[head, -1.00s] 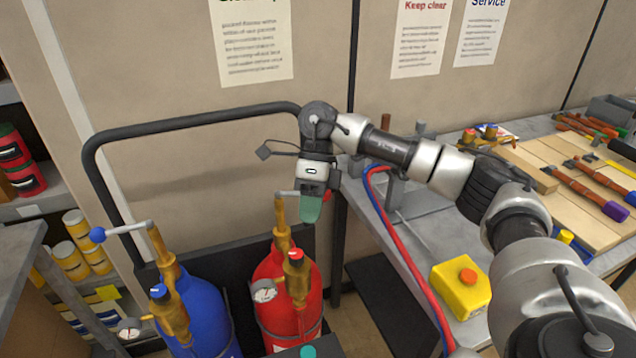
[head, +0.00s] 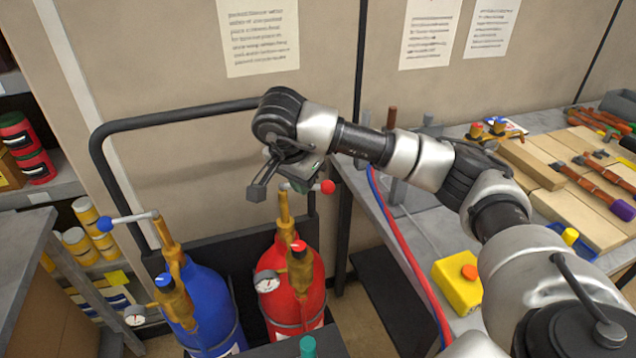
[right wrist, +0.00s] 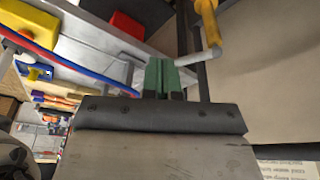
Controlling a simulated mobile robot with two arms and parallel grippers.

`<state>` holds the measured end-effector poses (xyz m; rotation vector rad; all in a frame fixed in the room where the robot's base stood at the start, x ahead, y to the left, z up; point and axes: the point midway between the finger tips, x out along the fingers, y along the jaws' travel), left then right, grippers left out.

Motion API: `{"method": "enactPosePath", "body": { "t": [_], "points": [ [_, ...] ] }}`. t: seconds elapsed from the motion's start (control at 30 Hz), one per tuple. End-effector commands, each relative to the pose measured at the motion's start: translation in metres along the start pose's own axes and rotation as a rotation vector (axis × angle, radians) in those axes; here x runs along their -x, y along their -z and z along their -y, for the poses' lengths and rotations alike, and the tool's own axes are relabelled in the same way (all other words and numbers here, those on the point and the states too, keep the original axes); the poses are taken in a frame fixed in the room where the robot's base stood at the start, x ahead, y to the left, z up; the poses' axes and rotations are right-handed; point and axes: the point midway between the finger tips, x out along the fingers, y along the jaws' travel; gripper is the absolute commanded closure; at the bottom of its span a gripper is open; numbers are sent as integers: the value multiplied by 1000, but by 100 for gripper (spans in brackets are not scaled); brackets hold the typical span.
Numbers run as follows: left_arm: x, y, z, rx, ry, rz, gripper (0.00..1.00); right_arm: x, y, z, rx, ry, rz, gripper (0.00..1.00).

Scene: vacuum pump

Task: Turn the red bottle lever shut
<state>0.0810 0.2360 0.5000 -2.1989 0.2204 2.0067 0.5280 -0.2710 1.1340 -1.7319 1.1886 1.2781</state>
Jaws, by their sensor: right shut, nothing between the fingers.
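The red bottle (head: 308,300) stands upright with a brass valve stem (head: 284,209). Its lever points right from the stem top and ends in a red ball (head: 327,187). The lever's middle is partly hidden by my right gripper (head: 301,186), which is just above and in front of it. In the right wrist view, the green fingers (right wrist: 163,77) are together and empty. The grey lever (right wrist: 197,59) runs from the brass stem (right wrist: 207,18) towards them; I cannot tell whether they touch. My left gripper is not in view.
A blue bottle (head: 206,300) with a blue-ball lever (head: 124,218) stands to the left. A black rail (head: 180,118) runs behind. A workbench with a yellow container (head: 455,285) and red and blue hoses (head: 402,250) is to the right.

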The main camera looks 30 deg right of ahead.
Motion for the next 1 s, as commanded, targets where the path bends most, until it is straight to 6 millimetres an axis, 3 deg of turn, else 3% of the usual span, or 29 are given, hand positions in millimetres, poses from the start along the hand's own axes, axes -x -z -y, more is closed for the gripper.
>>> {"method": "enactPosePath", "body": {
  "t": [0.13, 0.4, 0.87, 1.0],
  "points": [
    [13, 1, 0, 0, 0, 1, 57, -29, 1, -1, -1, -4, 1, 100],
    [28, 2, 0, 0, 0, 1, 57, -46, 32, 0, -4, -1, 1, 100],
    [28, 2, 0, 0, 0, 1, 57, -50, 36, 0, 0, 1, 1, 100],
    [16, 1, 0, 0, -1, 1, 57, -55, 41, 2, 60, 23, -1, 100]
  ]
}}
